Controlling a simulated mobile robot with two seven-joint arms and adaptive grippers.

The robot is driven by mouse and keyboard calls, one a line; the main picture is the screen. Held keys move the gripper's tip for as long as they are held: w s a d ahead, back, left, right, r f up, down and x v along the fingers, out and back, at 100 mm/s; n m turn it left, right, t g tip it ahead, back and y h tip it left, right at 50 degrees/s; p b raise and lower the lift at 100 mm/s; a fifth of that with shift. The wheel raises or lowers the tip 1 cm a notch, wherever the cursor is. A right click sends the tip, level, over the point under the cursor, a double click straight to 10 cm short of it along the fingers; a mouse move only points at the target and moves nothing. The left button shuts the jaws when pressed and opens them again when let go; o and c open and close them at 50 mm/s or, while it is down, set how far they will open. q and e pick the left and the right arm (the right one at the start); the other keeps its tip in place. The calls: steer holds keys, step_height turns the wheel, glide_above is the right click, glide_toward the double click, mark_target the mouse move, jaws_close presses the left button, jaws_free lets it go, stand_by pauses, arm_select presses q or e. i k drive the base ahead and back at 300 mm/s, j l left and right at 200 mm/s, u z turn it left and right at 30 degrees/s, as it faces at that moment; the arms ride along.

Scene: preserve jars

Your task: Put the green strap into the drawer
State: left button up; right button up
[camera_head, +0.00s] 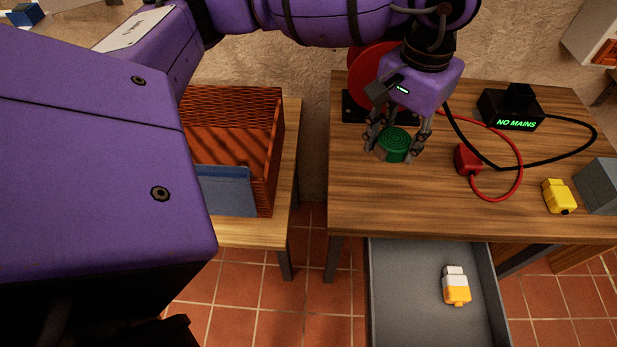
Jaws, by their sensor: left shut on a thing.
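The green strap (396,141) is a coiled green roll near the left side of the wooden table. My left gripper (395,148) comes down over it, shut on it with a finger on each side. I cannot tell whether the strap touches the tabletop or is held just above it. The grey drawer (405,290) is pulled open below the table's front edge. An orange and white item (456,286) lies in its right part. The left part of the drawer floor is bare. My right gripper is not in view.
On the table (400,205) are a black box reading "NO MAINS" (512,108), a red plug (467,159) with a looped cable, a yellow item (558,196) and a grey block (599,186). A red disc (367,66) stands behind. A wicker basket (270,150) stands left.

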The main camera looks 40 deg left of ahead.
mark_target(395, 289)
steer(key=j+z, duration=0.1)
steer(key=z, duration=0.6)
steer(key=k+j+z, duration=0.1)
steer(key=z, duration=0.2)
steer(key=k+j, duration=0.15)
steer(key=j, duration=0.15)
